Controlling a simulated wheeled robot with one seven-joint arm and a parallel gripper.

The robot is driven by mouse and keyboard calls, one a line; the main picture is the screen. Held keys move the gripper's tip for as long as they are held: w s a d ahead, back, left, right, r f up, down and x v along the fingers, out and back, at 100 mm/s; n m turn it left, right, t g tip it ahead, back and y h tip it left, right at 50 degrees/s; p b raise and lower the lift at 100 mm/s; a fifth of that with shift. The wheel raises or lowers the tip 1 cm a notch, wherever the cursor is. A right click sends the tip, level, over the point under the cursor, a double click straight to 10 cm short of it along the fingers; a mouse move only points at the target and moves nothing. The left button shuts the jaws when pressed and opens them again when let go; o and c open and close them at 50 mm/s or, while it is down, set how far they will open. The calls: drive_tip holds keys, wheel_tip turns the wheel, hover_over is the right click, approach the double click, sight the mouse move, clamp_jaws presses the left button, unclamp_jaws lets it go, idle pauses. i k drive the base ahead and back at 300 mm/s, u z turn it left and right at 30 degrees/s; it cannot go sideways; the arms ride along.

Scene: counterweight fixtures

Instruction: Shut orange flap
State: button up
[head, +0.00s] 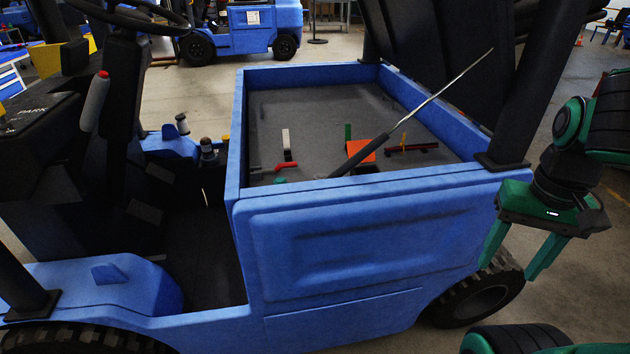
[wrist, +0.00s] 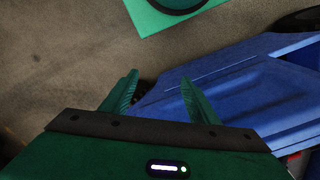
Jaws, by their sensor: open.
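The orange flap (head: 369,147) is in the head view, inside the open rear compartment of a blue forklift (head: 365,245). It looks tilted up over a small dark opening, and a thin strut passes in front of its lower part. My gripper (head: 511,264) is outside the compartment, to the right of the forklift and above the rear wheel, pointing down. It is open and empty, well apart from the flap. In the wrist view the two green fingers (wrist: 158,95) are spread over the floor and the forklift's blue side; the flap is not in that view.
A gas strut (head: 432,102) crosses the compartment up to the raised dark cover (head: 435,45). Beside the flap are a green upright piece (head: 348,132), a red-and-black bar (head: 411,148), a white upright piece (head: 286,140) and a red handle (head: 272,168). Blue walls (head: 305,76) surround the compartment.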

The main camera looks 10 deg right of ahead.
sight(353, 147)
drive_tip(key=k, duration=0.5)
drive_tip(key=z, duration=0.5)
drive_tip(key=i, duration=0.7)
drive_tip(key=u, duration=0.4)
drive_tip(key=i, duration=0.75)
drive_tip(key=u, duration=0.05)
